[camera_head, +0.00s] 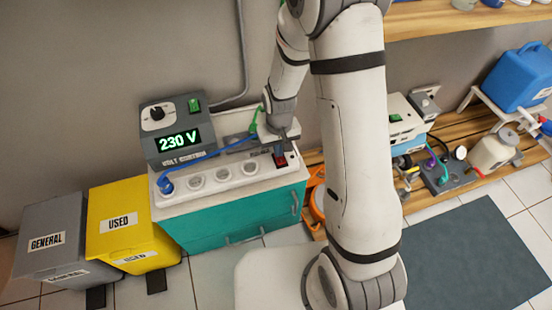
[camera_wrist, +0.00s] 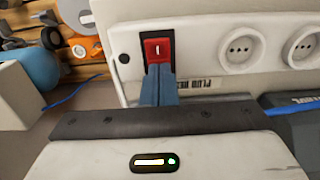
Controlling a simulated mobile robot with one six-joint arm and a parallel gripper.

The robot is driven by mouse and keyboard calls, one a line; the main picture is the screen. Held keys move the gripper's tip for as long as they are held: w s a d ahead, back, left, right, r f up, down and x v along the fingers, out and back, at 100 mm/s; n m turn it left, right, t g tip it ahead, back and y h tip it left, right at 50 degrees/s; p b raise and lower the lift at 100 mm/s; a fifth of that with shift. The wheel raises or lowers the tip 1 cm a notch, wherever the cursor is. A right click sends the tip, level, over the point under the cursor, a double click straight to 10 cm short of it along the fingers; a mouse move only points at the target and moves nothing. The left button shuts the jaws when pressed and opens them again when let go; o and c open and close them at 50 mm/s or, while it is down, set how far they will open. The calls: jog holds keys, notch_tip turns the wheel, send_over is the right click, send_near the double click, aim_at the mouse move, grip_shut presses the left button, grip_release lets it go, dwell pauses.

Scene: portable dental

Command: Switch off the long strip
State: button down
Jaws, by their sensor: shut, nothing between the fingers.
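The long strip (camera_head: 222,177) is a white power strip with several round sockets, lying on top of the teal cabinet. A blue plug (camera_head: 166,185) sits in its left end socket. Its red rocker switch (camera_head: 280,161) is at the right end; in the wrist view the red switch (camera_wrist: 158,50) shows a white "I" mark. My gripper (camera_wrist: 158,72) is shut and empty, with its fingertips at the lower edge of the switch. I cannot tell whether they touch it. In the head view my gripper (camera_head: 284,138) is just behind the switch.
A grey volt control box (camera_head: 172,130) reading 230 V stands behind the strip. A blue cable (camera_head: 212,155) runs from the plug toward my gripper. Yellow and grey bins stand left of the teal cabinet (camera_head: 240,217). A wooden shelf with equipment is at right.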

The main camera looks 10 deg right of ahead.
jog(key=shift+r, duration=0.1)
notch_tip(320, 180, up, 7)
jog(key=p, duration=0.5)
dwell(0.3)
dwell(0.4)
jog(key=s+d+r+t+p, duration=0.1)
jog(key=s+r+p, duration=0.4)
jog(key=r, duration=0.9)
jog(key=s+d+r+m+p, duration=0.1)
jog(key=s+d+r+p, duration=0.3)
jog(key=r, duration=0.9)
jog(key=s+d+r+m+t+p, duration=0.1)
jog(key=s+d+r+p, duration=0.2)
jog(key=s+r+p, duration=0.3)
notch_tip(320, 180, up, 9)
jog(key=p, duration=0.4)
jog(key=shift+s+f+t, duration=0.2)
jog(key=shift+s+t, duration=0.1)
jog(key=shift+d, duration=0.15)
